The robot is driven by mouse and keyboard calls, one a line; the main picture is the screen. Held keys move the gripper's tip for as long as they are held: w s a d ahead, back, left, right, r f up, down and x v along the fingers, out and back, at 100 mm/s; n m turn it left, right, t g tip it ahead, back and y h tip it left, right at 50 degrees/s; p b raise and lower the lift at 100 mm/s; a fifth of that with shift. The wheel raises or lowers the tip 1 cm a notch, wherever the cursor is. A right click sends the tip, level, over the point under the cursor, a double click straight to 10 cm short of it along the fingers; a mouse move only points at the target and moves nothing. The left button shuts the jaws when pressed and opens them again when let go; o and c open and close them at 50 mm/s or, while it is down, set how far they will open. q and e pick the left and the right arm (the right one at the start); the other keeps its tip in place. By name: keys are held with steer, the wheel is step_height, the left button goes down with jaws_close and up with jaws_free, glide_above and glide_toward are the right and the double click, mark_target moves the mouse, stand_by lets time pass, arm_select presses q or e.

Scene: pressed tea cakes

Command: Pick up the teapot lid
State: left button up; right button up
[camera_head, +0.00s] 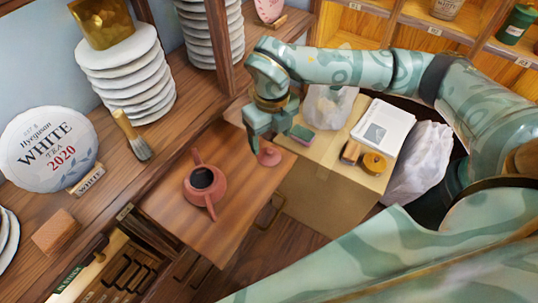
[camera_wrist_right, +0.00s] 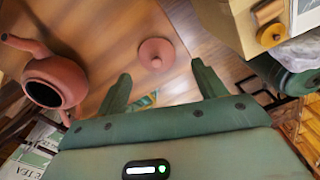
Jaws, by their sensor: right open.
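The reddish-brown teapot lid (camera_head: 269,157), a round disc with a small knob, lies flat near the edge of a wooden board (camera_head: 225,235). The open teapot (camera_head: 204,185) stands to its left, its dark inside showing. My right gripper (camera_head: 274,142) is open and empty, just above and beside the lid. In the right wrist view the lid (camera_wrist_right: 157,53) lies beyond the gap between the two spread fingertips (camera_wrist_right: 161,72), with no visible contact. The teapot (camera_wrist_right: 55,80) is at the left there. My left gripper is not in view.
A cardboard box (camera_head: 325,195) right of the board carries a white packet (camera_head: 383,130), a tape roll (camera_head: 374,163) and a plastic bag (camera_head: 328,108). The board's front is clear.

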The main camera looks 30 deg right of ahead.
mark_target(269, 149)
steer(key=f, duration=0.5)
steer(key=shift+a+f+b, duration=0.15)
steer(key=shift+a+b, duration=0.1)
steer(key=shift+b, duration=0.1)
steer(key=c, duration=0.9)
steer(key=shift+o, duration=0.2)
